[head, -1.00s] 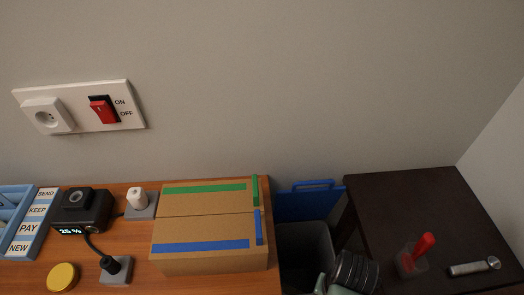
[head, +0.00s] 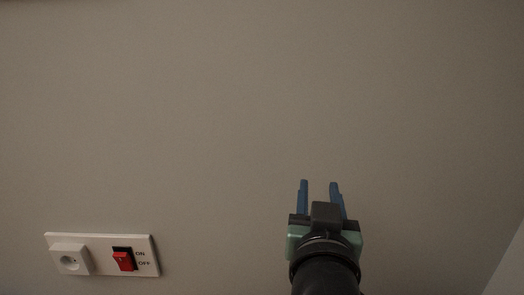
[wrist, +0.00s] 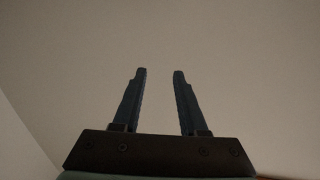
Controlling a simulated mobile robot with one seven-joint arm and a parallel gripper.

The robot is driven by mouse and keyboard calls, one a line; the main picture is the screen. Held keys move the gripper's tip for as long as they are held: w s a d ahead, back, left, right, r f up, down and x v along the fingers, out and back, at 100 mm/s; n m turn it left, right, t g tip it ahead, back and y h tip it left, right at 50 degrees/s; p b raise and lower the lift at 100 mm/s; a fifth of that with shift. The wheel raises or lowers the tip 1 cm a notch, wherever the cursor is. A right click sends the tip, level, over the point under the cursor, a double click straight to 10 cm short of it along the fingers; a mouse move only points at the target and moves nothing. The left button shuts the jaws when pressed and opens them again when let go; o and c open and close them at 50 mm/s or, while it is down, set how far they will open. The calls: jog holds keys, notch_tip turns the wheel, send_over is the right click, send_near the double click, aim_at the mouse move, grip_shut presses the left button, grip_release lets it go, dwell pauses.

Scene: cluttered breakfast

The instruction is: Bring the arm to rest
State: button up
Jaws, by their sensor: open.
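My gripper (head: 319,184) is raised in front of the bare wall in the head view, right of the middle. Its two blue fingers point up and stand apart, with nothing between them. The wrist view shows the same open, empty gripper (wrist: 159,75) against plain wall. My dark arm comes up from the bottom edge of the head view.
A white wall plate (head: 103,255) with a socket (head: 71,259) and a red ON/OFF switch (head: 123,261) is at the lower left in the head view. The wall around my gripper is clear. No table surface shows in the head view now.

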jog(key=s+a+r+t+y+p, duration=0.1)
jog(key=s+a+r+t, duration=0.2)
jog(key=r, duration=0.6)
jog(key=s+a+r+n+t+y+p, duration=0.1)
jog(key=s+a+r+t, duration=0.1)
jog(key=s+r, duration=0.4)
jog(key=s+a+r+n+t+p, duration=0.1)
jog(key=s+a+r+t+p, duration=0.1)
jog(key=r, duration=1.2)
jog(key=s+a+t, duration=0.1)
jog(key=s+t, duration=0.1)
jog(key=s, duration=0.1)
jog(key=shift+s+a+r+t+y, duration=0.2)
jog(key=shift+s+a+t+y, duration=0.1)
jog(key=shift+t+y, duration=0.1)
